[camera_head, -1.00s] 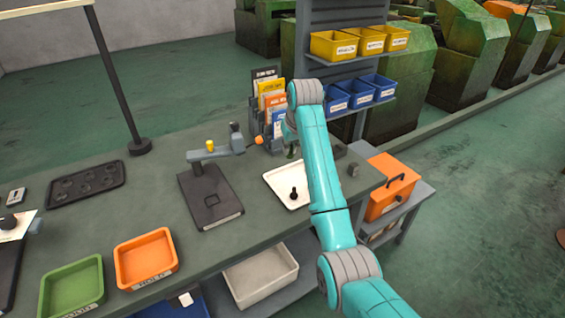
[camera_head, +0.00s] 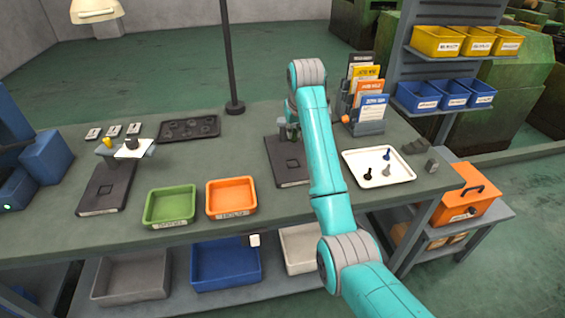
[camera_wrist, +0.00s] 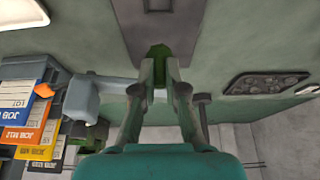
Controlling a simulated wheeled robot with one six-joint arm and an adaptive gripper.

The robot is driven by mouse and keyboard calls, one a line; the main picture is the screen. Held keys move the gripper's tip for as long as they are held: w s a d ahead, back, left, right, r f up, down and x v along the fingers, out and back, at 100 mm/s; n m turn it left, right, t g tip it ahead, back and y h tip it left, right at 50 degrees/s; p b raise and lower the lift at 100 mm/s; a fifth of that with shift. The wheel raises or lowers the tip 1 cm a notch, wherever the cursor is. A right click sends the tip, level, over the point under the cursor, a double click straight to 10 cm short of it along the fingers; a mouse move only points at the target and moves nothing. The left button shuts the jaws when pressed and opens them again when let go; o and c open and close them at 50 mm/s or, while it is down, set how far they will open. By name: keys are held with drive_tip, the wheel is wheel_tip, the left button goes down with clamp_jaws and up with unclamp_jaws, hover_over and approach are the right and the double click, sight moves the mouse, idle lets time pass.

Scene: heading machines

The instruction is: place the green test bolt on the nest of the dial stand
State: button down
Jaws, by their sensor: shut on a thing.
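In the wrist view my gripper (camera_wrist: 160,70) is shut on the green test bolt (camera_wrist: 158,51), whose green end shows between the fingertips. The rest of the bolt is hidden by the fingers. Beyond the fingertips lies a dark grey stand base (camera_wrist: 163,15), with a grey stand arm (camera_wrist: 90,90) to the left. In the head view this middle stand's base (camera_head: 284,168) is on the bench, and my arm covers much of the stand. The bolt and fingertips cannot be made out there, and I cannot tell the bolt's height above the nest.
A white tray (camera_head: 405,175) with a few bolts lies right of my arm, near a booklet rack (camera_head: 367,127). A second stand (camera_head: 105,190) is at left. Green (camera_head: 170,220) and orange (camera_head: 231,212) bins sit at the front. A black tray (camera_head: 188,127) lies behind.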

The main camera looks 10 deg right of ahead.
sight(294, 140)
wheel_tip(294, 140, down, 5)
drive_tip(key=shift+a+r, duration=0.1)
drive_tip(key=shift+r, duration=0.1)
drive_tip(key=shift+f, duration=2.3)
drive_tip(key=c, duration=1.2)
unclamp_jaws()
drive_tip(key=shift+f, duration=0.1)
drive_tip(key=v, duration=1.2)
